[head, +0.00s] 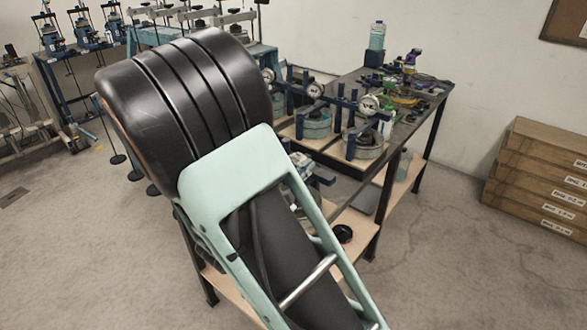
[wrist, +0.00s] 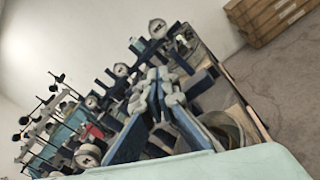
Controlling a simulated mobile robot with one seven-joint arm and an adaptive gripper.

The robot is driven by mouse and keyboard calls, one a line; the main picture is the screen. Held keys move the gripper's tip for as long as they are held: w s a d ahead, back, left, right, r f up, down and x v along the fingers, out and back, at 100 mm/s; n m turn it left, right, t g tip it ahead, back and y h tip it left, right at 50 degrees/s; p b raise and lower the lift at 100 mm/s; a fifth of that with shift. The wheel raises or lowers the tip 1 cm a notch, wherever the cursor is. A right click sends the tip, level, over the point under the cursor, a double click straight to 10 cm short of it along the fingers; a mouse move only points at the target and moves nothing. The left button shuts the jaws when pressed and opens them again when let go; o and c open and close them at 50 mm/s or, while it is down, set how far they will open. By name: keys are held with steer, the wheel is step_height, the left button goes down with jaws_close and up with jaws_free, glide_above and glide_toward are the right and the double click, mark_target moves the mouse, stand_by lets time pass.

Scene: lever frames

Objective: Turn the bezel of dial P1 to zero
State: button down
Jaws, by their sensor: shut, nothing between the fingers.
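Several round white-faced dials stand on dark blue frames on the bench. In the head view one dial (head: 369,104) is at the right, another dial (head: 315,90) is left of it, and a third (head: 268,75) is partly behind my arm. In the wrist view dials show at the top (wrist: 158,28), left of centre (wrist: 120,70) and further left (wrist: 92,102). No label is readable, so I cannot tell which is P1, nor read the needles. My gripper (wrist: 162,80) is shut and empty in the wrist view, its fingers overlapping the frames behind. Contact with any dial cannot be told.
Brown boxes (head: 540,180) are stacked at the right wall. Floor between bench and boxes is free. My arm hides the bench's left part.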

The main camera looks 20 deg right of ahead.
steer(key=shift+a+f, duration=0.1)
steer(key=shift+a, duration=0.1)
steer(key=shift+s+r, duration=0.2)
steer(key=v, duration=0.5)
steer(key=shift+s+a, duration=0.15)
steer(key=shift+s, duration=0.2)
steer(key=shift+p, duration=0.3)
steer(key=w+d+m+p, duration=0.2)
steer(key=w+d+m, duration=0.1)
steer(key=w+m, duration=0.2)
steer(key=shift+d+r+m, duration=0.3)
steer(key=shift+d+m, duration=0.05)
steer(key=shift+m, duration=0.15)
stand_by(0.5)
steer(key=shift+f, duration=0.25)
stand_by(0.7)
